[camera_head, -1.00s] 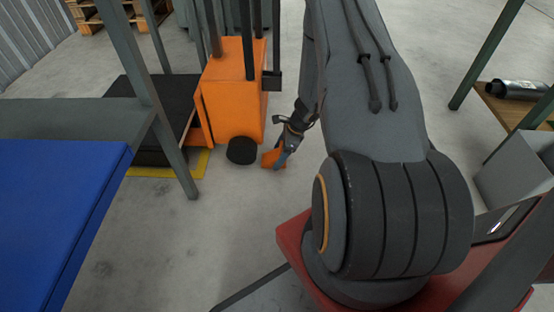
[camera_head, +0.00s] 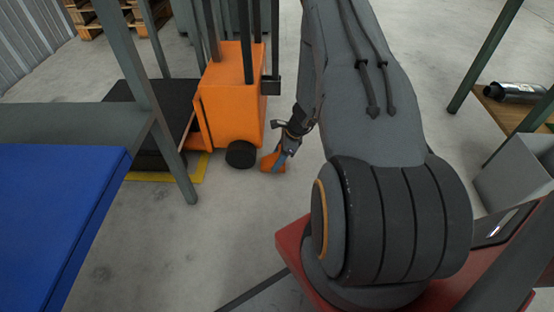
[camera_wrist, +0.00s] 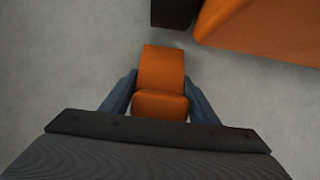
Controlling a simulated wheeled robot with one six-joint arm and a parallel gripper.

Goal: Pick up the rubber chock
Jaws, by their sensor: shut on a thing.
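The rubber chock (camera_head: 269,162) is a small orange block beside the black wheel of the orange cart. My gripper (camera_head: 280,161) is shut on it. In the wrist view the chock (camera_wrist: 161,85) sits between the two blue fingers of my gripper (camera_wrist: 160,100), one finger against each side. Its far part extends past the fingertips. Whether the chock touches the floor or hangs just above it cannot be told.
The orange cart (camera_head: 230,98) and its black wheel (camera_head: 240,154) stand just left of the chock. A table with a blue top (camera_head: 60,220) is at the left. A wooden shelf (camera_head: 510,113) with a muffler (camera_head: 513,92) is at the right. Floor in front is open.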

